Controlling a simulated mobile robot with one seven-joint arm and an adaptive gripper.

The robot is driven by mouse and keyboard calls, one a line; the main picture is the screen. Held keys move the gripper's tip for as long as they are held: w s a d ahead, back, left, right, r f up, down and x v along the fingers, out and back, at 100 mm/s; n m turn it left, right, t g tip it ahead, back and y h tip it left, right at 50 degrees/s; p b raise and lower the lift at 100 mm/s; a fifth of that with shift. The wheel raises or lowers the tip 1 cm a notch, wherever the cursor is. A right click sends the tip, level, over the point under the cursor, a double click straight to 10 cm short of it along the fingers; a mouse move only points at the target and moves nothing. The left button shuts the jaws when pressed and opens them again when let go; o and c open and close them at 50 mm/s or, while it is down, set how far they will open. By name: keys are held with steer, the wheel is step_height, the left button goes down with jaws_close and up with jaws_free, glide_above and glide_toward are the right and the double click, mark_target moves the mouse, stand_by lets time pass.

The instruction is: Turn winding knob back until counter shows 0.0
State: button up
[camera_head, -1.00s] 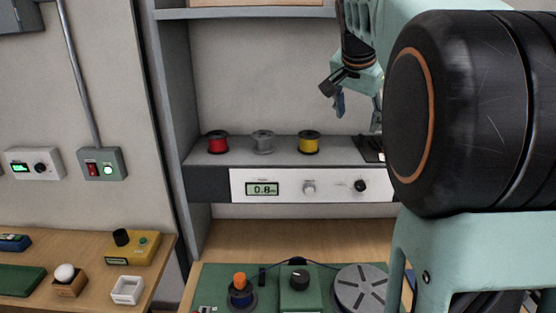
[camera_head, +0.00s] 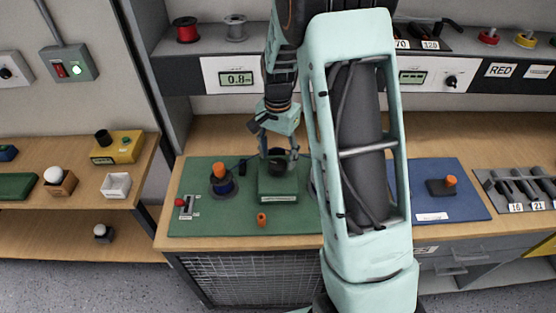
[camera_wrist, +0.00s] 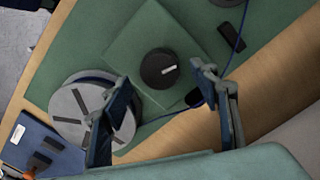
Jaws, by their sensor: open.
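The winding knob (camera_wrist: 160,68), black with a white mark, sits on a green block on the green mat. In the head view the knob (camera_head: 279,163) is partly covered by my gripper (camera_head: 279,147). My gripper is open above the knob. In the wrist view my gripper (camera_wrist: 162,88) shows its two fingers apart and nothing between the pads; the knob appears just beyond the gap, and contact cannot be told. The counter (camera_head: 238,78) on the white shelf panel reads 0.8.
A slotted grey disc (camera_wrist: 92,112) lies beside the block. A blue wire (camera_wrist: 238,38) runs over the mat. A spool with an orange top (camera_head: 222,178) and a small orange piece (camera_head: 262,219) are close by. A blue mat (camera_head: 456,200) lies to the right.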

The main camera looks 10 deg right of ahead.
mark_target(278, 163)
steer(key=shift+f, duration=1.5)
steer(key=shift+c, duration=0.2)
steer(key=c, duration=1.1)
steer(key=shift+n, duration=0.5)
steer(key=n+b, duration=0.2)
steer(key=n, duration=0.1)
steer(key=shift+n, duration=0.4)
steer(key=n+b, duration=0.1)
steer(key=n, duration=0.3)
steer(key=shift+n+b, duration=0.3)
steer(key=shift+b, duration=0.1)
steer(key=n, duration=0.4)
steer(key=shift+n, duration=2.2)
